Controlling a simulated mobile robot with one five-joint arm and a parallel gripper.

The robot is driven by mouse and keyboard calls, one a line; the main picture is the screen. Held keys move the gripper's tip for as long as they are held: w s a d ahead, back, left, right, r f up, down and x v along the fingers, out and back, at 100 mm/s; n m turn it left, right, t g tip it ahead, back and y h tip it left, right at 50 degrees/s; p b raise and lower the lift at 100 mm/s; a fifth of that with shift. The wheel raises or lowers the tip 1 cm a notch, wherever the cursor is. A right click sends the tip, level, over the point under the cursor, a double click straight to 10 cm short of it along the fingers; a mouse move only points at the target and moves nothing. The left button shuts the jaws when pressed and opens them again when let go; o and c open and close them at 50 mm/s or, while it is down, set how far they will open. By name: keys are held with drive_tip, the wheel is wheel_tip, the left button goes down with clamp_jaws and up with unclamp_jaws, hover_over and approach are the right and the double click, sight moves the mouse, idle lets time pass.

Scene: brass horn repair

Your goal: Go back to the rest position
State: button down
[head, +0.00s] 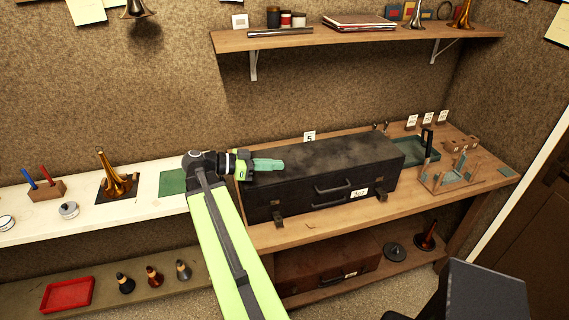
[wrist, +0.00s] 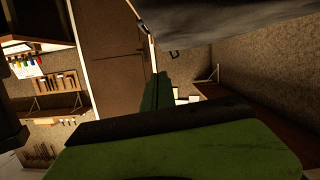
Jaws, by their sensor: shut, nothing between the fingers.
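My gripper (head: 268,165) is at the left end of a long black case (head: 325,165) on the wooden workbench, in the head view. Its teal fingers are together, point right and appear in front of or over the case's top left corner. I cannot tell whether they touch the case. No object shows between them. My lime-green arm reaches up from the bottom of the head view. In the wrist view the green fingers (wrist: 157,92) are close together, with a dark surface above them and a brown door behind.
A white bench (head: 140,208) at left holds a brass horn piece (head: 116,183) and a green mat (head: 173,182). A wooden shelf (head: 350,38) hangs above the case. A green tray (head: 420,149) and wooden fixture (head: 450,180) stand right. A brown case (head: 325,265) lies below.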

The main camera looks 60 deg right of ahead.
drive_tip(key=p+v, duration=0.1)
drive_tip(key=v, duration=0.5)
drive_tip(key=shift+w+a, duration=0.15)
drive_tip(key=w+a+f+n+t, duration=0.3)
drive_tip(key=w+a+f+n, duration=0.1)
drive_tip(key=w+a, duration=0.4)
drive_tip(key=w+a+f+n+t, duration=0.35)
drive_tip(key=w+a, duration=0.25)
drive_tip(key=a, duration=0.4)
drive_tip(key=w+a+f+n+t+y, duration=0.1)
drive_tip(key=w+a+f+n+y, duration=0.1)
drive_tip(key=a+n, duration=0.4)
drive_tip(key=w+a+f+n+t+y, duration=0.2)
drive_tip(key=a+f+n+y, duration=0.2)
drive_tip(key=a, duration=0.8)
drive_tip(key=w+a+f+n+t+y, duration=0.1)
drive_tip(key=a+f+n+y, duration=0.3)
drive_tip(key=a+n, duration=0.5)
drive_tip(key=shift+w+a+f+t, duration=0.2)
drive_tip(key=shift+w+f+t, duration=0.15)
drive_tip(key=shift+w+f, duration=0.4)
